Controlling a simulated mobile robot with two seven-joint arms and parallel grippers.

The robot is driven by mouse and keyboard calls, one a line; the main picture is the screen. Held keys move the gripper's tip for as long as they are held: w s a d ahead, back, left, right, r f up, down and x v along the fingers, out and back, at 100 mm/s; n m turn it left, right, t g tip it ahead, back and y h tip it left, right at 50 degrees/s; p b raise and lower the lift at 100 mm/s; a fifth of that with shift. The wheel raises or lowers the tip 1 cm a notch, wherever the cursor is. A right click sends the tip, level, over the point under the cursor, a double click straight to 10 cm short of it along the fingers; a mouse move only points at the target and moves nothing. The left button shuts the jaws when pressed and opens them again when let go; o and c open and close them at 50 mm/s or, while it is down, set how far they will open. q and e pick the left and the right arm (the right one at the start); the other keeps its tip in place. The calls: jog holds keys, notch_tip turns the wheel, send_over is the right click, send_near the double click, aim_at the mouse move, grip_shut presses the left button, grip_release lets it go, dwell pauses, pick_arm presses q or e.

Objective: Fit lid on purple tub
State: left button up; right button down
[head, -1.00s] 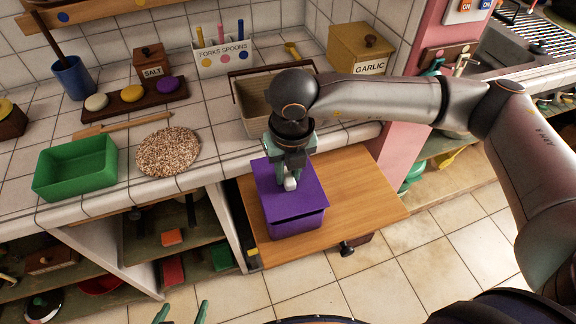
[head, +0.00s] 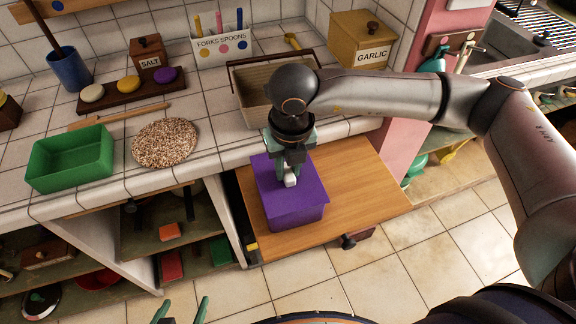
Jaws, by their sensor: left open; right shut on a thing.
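The purple tub (head: 296,218) stands on a pulled-out wooden board below the counter. The purple lid (head: 307,190) lies over the tub's top, its front edge close against the tub with no clear gap showing. My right gripper (head: 289,178) points down at the middle of the lid and is shut on it, hiding its grip point and part of the back. Whether the lid's far edge sits flush is hidden. My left gripper (head: 181,310) is open and empty at the bottom edge, away from the tub.
The wooden board (head: 355,195) has free room right of the tub. On the tiled counter are a green bin (head: 70,160), a round speckled mat (head: 165,143), a basket (head: 250,95) and a garlic box (head: 360,40). Open shelves (head: 130,235) lie below left.

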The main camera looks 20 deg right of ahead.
jog(key=shift+f+b, duration=0.35)
jog(key=shift+b, duration=0.15)
dwell(0.8)
jog(key=c, duration=0.6)
grip_release()
notch_tip(320, 180, up, 12)
jog(key=s, duration=0.1)
jog(key=shift+s+r+b, duration=0.25)
jog(key=shift+s+b, duration=0.05)
jog(key=shift+b, duration=0.1)
